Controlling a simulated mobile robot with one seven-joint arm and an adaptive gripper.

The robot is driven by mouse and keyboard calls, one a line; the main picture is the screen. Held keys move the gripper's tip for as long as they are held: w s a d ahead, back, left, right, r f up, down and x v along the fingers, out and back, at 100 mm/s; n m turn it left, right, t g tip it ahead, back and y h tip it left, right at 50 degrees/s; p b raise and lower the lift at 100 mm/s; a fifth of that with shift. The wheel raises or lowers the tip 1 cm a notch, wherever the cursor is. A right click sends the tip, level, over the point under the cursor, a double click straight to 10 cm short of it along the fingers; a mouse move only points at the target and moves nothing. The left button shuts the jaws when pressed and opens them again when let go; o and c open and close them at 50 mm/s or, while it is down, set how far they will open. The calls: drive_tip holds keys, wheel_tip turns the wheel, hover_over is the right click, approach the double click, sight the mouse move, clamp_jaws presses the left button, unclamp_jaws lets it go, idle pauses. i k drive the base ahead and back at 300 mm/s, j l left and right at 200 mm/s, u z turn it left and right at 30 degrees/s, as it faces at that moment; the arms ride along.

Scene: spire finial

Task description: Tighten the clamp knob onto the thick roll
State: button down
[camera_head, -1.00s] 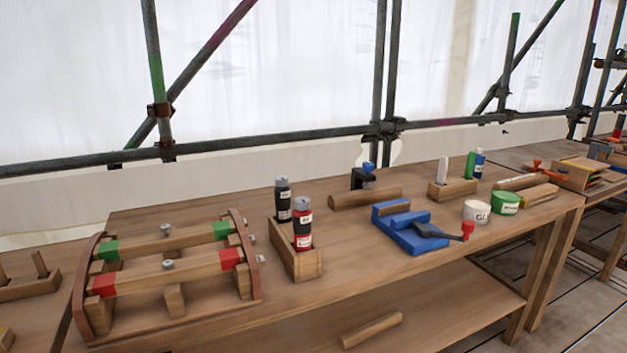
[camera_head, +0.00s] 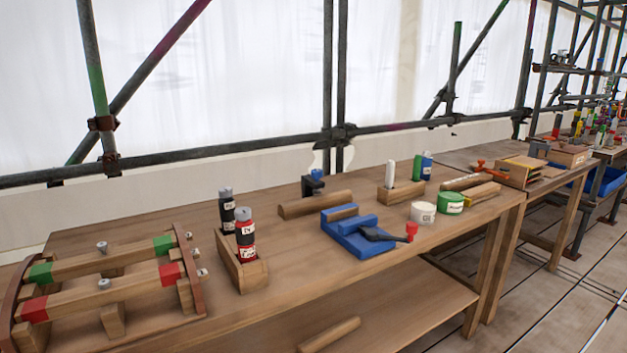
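A small dark clamp with a blue knob (camera_head: 316,174) stands at the back of the wooden bench, just behind a thick wooden roll (camera_head: 316,204). I cannot tell whether the clamp touches the roll. Another wooden roll lies on the lower shelf (camera_head: 330,334). A blue vise-like block (camera_head: 358,240) with a black lever and red knob (camera_head: 411,231) sits in front of the thick roll, with a wooden piece in it. My gripper is not in view.
A rack with green- and red-marked bars (camera_head: 100,278) stands at left. White (camera_head: 423,213) and green (camera_head: 450,203) tubs sit at right. Scaffold poles rise behind. Open floor (camera_head: 560,300) lies right of the bench.

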sight(316, 174)
drive_tip(key=i+l, duration=0.15)
drive_tip(key=l, duration=0.25)
drive_tip(key=i+l+u, duration=0.1)
drive_tip(key=l, duration=0.3)
drive_tip(key=i+l, duration=0.25)
drive_tip(key=l, duration=0.15)
drive_tip(key=i+l+u, duration=0.15)
drive_tip(key=l, duration=0.3)
drive_tip(key=i+l, duration=0.1)
drive_tip(key=l, duration=0.3)
drive_tip(key=i+l+u, duration=0.1)
drive_tip(key=l, duration=0.35)
drive_tip(key=i+l, duration=0.15)
drive_tip(key=l, duration=0.25)
drive_tip(key=i+l+u, duration=0.1)
drive_tip(key=l, duration=0.35)
drive_tip(key=i+j, duration=0.15)
drive_tip(key=j, duration=0.15)
drive_tip(key=i+j, duration=0.1)
drive_tip(key=j, duration=0.25)
